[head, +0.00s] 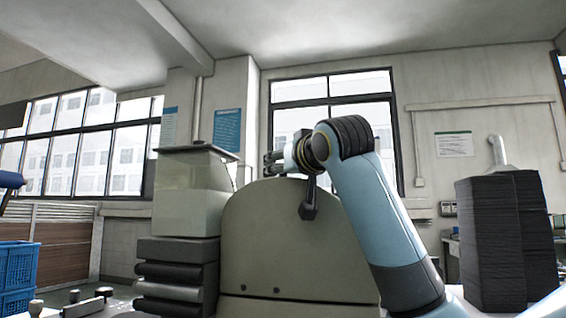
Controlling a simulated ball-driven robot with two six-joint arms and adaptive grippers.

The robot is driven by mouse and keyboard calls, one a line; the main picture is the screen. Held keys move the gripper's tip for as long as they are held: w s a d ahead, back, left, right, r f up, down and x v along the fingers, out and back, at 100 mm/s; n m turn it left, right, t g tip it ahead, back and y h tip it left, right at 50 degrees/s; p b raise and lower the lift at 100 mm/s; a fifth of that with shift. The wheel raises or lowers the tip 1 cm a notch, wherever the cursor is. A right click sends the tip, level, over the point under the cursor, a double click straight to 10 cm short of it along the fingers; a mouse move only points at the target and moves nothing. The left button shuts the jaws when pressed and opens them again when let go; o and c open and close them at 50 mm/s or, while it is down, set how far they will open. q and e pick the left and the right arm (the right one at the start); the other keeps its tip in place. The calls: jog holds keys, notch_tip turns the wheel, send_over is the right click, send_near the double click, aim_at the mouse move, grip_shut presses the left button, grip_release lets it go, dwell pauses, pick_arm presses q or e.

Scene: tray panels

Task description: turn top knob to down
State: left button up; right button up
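A beige rounded machine housing (265,235) stands in the middle of the head view. A small black lever-like part (308,208) shows against its upper front, just below my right wrist. I cannot tell whether it is the top knob. My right arm comes in from the lower right and bends over the top of the housing. My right gripper (273,162) points left above the housing's top edge. It is small and partly hidden by the wrist, so its opening is unclear. I see no contact with a knob. My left gripper is not in view.
Left of the housing stands a pale box-shaped unit (187,195) on dark stacked rolls (178,275). Blue crates (18,268) are at the far left. Tall dark stacks (500,240) stand at the right. Several small knobs or levers (85,303) show at the lower left.

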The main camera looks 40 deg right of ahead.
jog(key=shift+y, duration=0.3)
jog(key=o, duration=1.2)
jog(key=shift+s+a, duration=0.25)
jog(key=shift+s, duration=1)
jog(key=shift+s+a, duration=0.25)
jog(key=shift+s, duration=0.95)
jog(key=shift+s+a, duration=0.25)
jog(key=shift+s, duration=1)
